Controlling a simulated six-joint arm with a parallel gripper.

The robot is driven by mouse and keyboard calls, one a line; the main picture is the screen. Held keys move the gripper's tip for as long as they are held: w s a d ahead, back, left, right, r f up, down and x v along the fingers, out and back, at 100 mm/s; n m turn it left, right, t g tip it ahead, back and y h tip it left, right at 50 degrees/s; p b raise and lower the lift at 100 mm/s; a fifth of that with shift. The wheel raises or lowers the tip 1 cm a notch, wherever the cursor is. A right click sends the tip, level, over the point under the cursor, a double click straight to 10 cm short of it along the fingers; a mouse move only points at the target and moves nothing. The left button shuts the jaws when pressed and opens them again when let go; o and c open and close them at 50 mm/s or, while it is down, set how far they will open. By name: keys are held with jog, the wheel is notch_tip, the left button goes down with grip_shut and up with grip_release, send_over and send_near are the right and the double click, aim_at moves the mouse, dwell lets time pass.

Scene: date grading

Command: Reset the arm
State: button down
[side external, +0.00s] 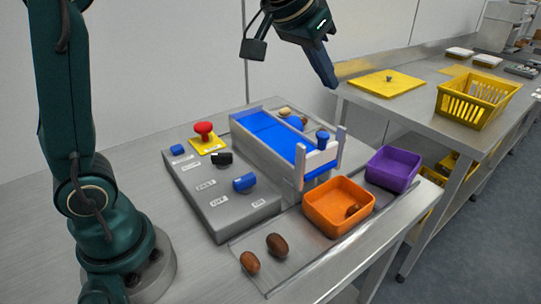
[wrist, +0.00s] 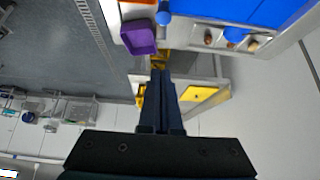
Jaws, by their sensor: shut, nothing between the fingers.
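My gripper (side external: 332,82) hangs in the air at the top of the side external view, above and behind the blue belt of the small conveyor (side external: 272,133). Its blue fingers are together with nothing between them. In the wrist view the closed fingers (wrist: 163,76) point toward the purple bin and the yellow items beyond. The gripper touches nothing that I can see. My arm's middle links run out of the top of the side external view.
A grey control panel (side external: 187,190) has a red button (side external: 204,130) and several knobs. An orange bin (side external: 337,222) holds a brown date; a purple bin (side external: 392,169) stands beside it. Two dates (side external: 277,245) lie at the front. A yellow basket (side external: 475,99) stands on the far table.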

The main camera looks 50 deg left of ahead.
jog(key=s+f, duration=0.4)
jog(key=s, duration=0.6)
jog(key=s+f+g, duration=0.1)
jog(key=s+f, duration=0.4)
jog(key=s, duration=0.6)
jog(key=shift+a+f+g, duration=0.15)
jog(key=shift+a+g, duration=0.05)
jog(key=shift+g, duration=0.1)
jog(key=shift+s, duration=0.1)
